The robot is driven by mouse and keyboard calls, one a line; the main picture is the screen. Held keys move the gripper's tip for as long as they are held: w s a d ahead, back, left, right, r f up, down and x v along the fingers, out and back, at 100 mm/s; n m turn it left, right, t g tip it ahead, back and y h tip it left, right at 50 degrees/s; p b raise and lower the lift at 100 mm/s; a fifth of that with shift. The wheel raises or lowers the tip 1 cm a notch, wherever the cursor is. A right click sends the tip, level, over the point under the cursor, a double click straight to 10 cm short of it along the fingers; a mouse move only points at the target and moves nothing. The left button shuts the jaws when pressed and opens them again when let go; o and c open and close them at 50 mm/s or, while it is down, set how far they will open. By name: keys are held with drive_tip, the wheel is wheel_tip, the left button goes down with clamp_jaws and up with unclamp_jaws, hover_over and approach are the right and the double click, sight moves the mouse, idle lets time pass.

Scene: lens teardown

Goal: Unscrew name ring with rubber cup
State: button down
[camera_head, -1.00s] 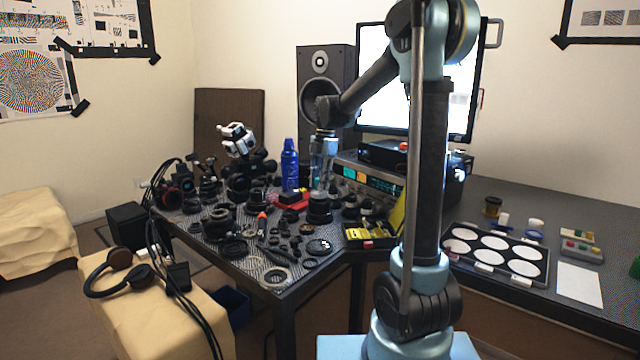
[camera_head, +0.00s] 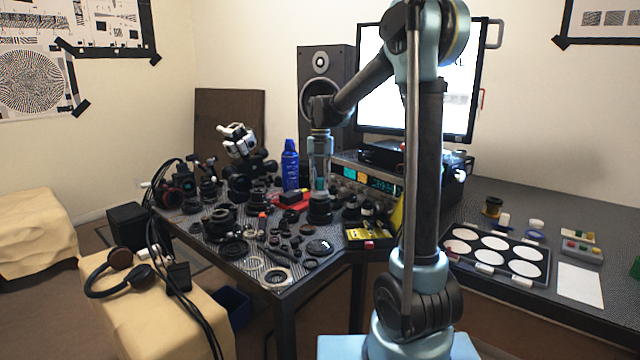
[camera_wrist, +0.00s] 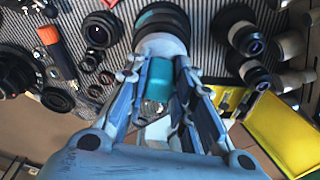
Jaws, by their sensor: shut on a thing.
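My gripper (camera_wrist: 158,72) is shut on a teal cylindrical tool (camera_wrist: 159,80), taken to be the rubber cup tool. It points down at a black lens (camera_wrist: 163,17) standing upright on the table. A grey, flared part (camera_wrist: 160,44) lies between the teal body and the lens; I cannot tell whether it presses on the lens face. In the head view my gripper (camera_head: 319,184) is directly above the black lens (camera_head: 319,211). The name ring is hidden beneath the tool and cannot be made out.
Several lens parts crowd the patterned table (camera_head: 225,262). An orange-handled tool (camera_wrist: 57,52) lies left, and small black lens barrels (camera_wrist: 246,40) stand right. A yellow piece (camera_wrist: 285,133) is close to my gripper. A blue spray can (camera_head: 290,165) stands behind.

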drive_tip(key=shift+w+d, duration=0.1)
drive_tip(key=shift+r, duration=1.5)
drive_tip(key=shift+r, duration=1.5)
